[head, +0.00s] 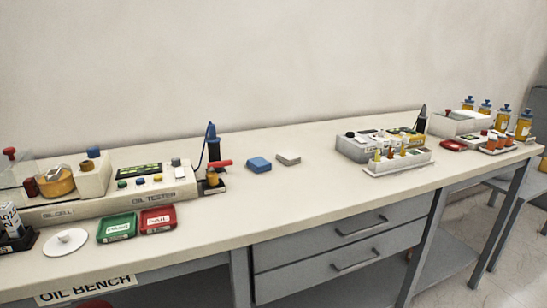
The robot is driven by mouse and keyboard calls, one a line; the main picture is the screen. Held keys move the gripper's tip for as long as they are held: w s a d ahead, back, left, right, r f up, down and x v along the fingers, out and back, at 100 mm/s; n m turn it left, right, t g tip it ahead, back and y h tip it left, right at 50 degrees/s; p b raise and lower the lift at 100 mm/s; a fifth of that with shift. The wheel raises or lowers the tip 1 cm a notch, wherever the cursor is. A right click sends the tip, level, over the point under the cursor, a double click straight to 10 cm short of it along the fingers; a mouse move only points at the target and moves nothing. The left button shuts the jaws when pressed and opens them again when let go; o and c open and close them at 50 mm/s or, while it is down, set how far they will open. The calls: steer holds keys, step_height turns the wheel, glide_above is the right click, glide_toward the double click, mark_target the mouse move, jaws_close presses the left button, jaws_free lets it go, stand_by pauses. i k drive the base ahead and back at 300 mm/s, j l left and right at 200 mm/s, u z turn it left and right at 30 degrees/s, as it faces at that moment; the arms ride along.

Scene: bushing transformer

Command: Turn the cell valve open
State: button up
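The oil cell (60,187) stands at the far left of the bench, with an amber, round vessel and a clear-walled box beside it. A red knob (10,152) on a short stem rises at the left picture edge. A red lever (220,163) lies roughly level on a small amber fitting (212,178) at the right end of the oil tester (153,190). I cannot tell which of these is the cell valve, nor whether it is open. My gripper is not in view.
Green (117,228) and red (158,219) trays and a white disc (66,242) lie along the front edge. A blue probe (212,140) stands behind the lever. Blue (259,164) and white (288,158) blocks lie mid-bench. The bench (310,190) is clear around them; equipment fills the right.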

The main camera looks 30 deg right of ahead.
mark_target(211, 165)
steer(key=z, duration=0.55)
steer(key=j+z, duration=0.85)
steer(key=i+j, duration=0.15)
steer(key=i, duration=0.4)
